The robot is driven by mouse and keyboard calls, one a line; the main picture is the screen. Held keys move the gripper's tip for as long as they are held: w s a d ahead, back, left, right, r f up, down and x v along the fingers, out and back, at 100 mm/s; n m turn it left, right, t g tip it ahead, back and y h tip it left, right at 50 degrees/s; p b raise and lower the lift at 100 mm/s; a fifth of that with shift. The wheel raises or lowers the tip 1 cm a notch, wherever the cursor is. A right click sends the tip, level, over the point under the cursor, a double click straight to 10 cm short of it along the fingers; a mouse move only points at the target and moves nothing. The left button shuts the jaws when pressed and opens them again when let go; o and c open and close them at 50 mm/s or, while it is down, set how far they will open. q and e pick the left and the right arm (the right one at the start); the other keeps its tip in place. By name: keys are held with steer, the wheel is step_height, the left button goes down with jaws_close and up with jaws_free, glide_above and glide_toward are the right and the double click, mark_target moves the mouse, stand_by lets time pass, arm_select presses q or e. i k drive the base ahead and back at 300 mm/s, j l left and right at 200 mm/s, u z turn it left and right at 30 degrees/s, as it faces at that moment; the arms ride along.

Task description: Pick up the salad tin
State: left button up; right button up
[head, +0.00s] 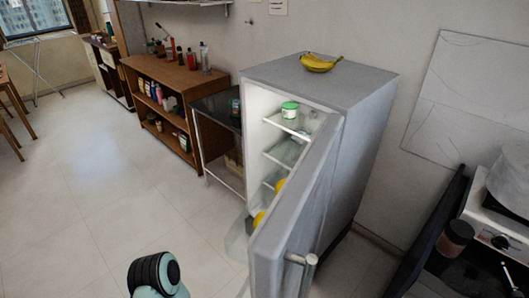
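A small white tub with a green lid (290,110) stands upright on the top shelf inside the open grey fridge (363,125). I cannot read a label on it, so I cannot tell whether it is the salad tin. No other tin is clear to me in the fridge. Part of one of my arms shows at the bottom edge of the head view, left of the fridge door. Neither of my grippers is in view.
The fridge door (300,200) is swung open toward me and hides part of the interior. Yellow items (259,218) show low beside it. A wooden shelf unit (165,95) with bottles stands left. The floor (90,190) at left is clear.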

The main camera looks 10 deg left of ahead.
mark_target(236, 101)
steer(key=k+j, duration=0.1)
steer(key=j, duration=0.15)
steer(key=k+j, duration=0.15)
steer(key=j, duration=0.6)
steer(key=k+j+z, duration=0.1)
steer(key=j, duration=0.45)
steer(key=i+j, duration=0.1)
steer(key=j, duration=0.25)
steer(key=i+j+z, duration=0.1)
steer(key=j, duration=0.25)
steer(key=i+j, duration=0.1)
steer(key=j, duration=0.25)
steer(key=i+j, duration=0.25)
steer(key=i+j+z, duration=0.1)
steer(key=j, duration=0.3)
steer(key=i+j, duration=0.3)
steer(key=i+j+z, duration=0.2)
steer(key=i+j, duration=0.7)
steer(key=j, duration=0.1)
